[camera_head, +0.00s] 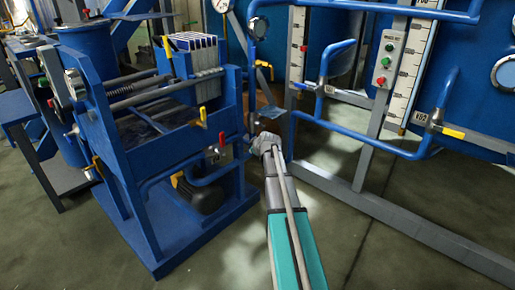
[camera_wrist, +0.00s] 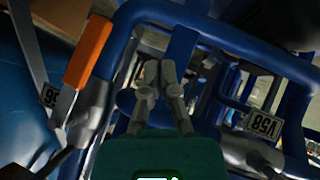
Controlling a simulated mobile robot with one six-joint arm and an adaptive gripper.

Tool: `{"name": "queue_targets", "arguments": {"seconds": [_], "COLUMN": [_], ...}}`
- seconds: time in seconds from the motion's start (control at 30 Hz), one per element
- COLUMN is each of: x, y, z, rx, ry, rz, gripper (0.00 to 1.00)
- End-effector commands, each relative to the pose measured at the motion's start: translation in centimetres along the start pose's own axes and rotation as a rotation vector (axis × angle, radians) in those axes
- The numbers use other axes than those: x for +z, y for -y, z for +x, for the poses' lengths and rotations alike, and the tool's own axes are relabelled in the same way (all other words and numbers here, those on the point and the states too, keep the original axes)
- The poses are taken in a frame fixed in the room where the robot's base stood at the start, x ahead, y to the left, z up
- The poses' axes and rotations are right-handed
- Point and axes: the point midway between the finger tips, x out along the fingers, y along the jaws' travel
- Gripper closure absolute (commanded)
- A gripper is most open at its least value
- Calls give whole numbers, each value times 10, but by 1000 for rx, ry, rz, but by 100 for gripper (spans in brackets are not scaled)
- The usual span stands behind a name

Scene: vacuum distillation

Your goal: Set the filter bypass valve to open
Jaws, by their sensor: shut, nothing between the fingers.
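My gripper (camera_head: 263,143) is at the right side of the blue filter press (camera_head: 145,210), low among the pipes. In the wrist view my gripper (camera_wrist: 160,70) has its fingertips together and empty, in front of blue pipework. An orange valve handle (camera_wrist: 88,52) is to the left of the fingers and apart from them, slanting beside a blue pipe. A tag reading V58 (camera_wrist: 262,124) is on a pipe to the right. Another tag (camera_wrist: 58,102) under the orange handle is only partly readable. I cannot tell which valve is the filter bypass.
The press carries a red handle (camera_head: 221,140) and a yellow handle (camera_head: 203,115). A yellow handle (camera_head: 453,133) sits on pipework at the right. A button box (camera_head: 386,60) is on a grey post. Blue pipes (camera_head: 375,145) cross to the right of my arm. The front floor is clear.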

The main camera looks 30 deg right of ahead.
Motion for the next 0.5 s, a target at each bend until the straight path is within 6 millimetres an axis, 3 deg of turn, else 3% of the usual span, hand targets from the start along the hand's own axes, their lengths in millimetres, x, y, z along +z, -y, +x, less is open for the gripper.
{"name": "queue_targets", "arguments": {"seconds": [0.03, 0.2, 0.5], "x": [5, 13, 23], "y": [8, 27, 51], "z": [-12, -34, -64], "rx": [1, 1, 0], "ry": [1, 1, 1], "rz": [1, 1, 1], "gripper": [100, 100, 100]}}
